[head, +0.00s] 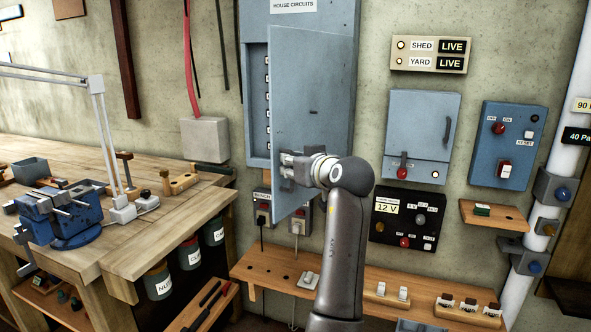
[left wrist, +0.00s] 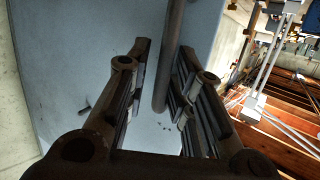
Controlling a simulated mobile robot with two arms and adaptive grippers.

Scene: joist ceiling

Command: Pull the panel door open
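The grey-blue panel door (head: 312,85) stands partly open on the panel labelled HOUSE CIRCUITS (head: 297,22). Its left edge is swung out from the wall, and a column of breakers (head: 266,88) shows in the gap. My left gripper (head: 288,170) is at the lower left of the door's front face. In the left wrist view, its fingers (left wrist: 160,95) are spread, with a grey bar handle (left wrist: 170,55) between them. The bar is nearer the right finger, with a gap on the left. The handle is hidden by the gripper in the head view. My right gripper is out of view.
A workbench with a blue vise (head: 62,215) is at left. A wooden shelf (head: 345,285) runs below the panel. Right of the door are a smaller grey box (head: 422,125), a 12 V unit (head: 407,222) and a blue control box (head: 508,145).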

